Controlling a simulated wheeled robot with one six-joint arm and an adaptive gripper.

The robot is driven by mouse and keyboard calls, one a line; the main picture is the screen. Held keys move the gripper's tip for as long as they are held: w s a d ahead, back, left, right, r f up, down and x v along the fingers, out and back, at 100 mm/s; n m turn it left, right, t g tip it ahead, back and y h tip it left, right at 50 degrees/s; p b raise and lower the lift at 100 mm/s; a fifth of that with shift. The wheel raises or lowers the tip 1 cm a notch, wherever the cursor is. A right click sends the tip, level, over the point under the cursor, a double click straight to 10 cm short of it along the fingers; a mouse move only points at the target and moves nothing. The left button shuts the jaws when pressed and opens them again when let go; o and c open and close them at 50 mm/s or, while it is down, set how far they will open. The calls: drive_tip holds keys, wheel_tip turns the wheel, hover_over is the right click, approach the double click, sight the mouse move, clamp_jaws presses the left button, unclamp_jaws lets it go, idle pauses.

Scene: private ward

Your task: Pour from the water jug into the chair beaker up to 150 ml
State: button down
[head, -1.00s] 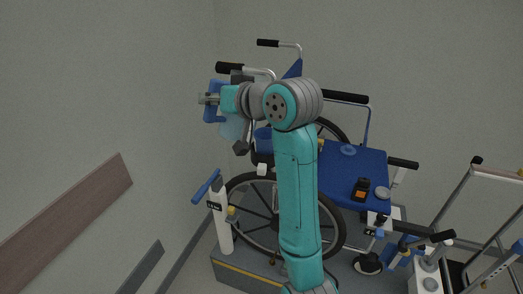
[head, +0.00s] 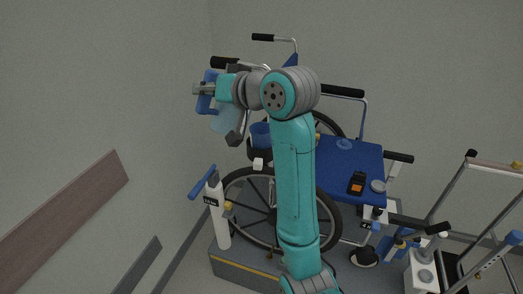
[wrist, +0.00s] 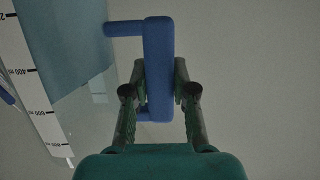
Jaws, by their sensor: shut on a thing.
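The water jug (head: 224,119) is translucent with a blue handle (wrist: 158,70). My gripper (head: 204,89) is shut on that handle; the wrist view shows both fingers (wrist: 160,101) against its sides. The jug is held in the air, tilted, at the left of the wheelchair. In the wrist view its body and printed scale (wrist: 38,90) are at the left, and the blue water's edge runs slanted across the scale. The chair beaker (head: 261,133) is a blue cup in a dark holder on the wheelchair's left side, below and right of the jug. Its contents and marks cannot be read.
The wheelchair (head: 348,160) has a blue seat with a small black-and-orange device (head: 357,183) and a grey disc (head: 378,186) on it. A white cylinder (head: 216,215) stands at the left on a grey base. A walking frame (head: 465,195) is at the right. The wall is close on the left.

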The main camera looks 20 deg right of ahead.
drive_tip(key=shift+r+m, duration=0.5)
idle(0.7)
drive_tip(key=shift+r, duration=0.1)
drive_tip(key=shift+w+d+r+m+y, duration=0.1)
drive_tip(key=shift+d+r+m+y, duration=0.25)
drive_tip(key=shift+m, duration=0.25)
idle(0.6)
drive_tip(key=shift+y, duration=0.25)
drive_tip(key=shift+m, duration=0.3)
drive_tip(key=shift+w+d+r, duration=0.1)
drive_tip(key=shift+d+r+m, duration=0.1)
drive_tip(key=shift+d+m, duration=0.1)
drive_tip(key=shift+m, duration=0.2)
idle(0.4)
drive_tip(key=shift+w+d+y, duration=0.1)
drive_tip(key=shift+y, duration=0.2)
idle(0.6)
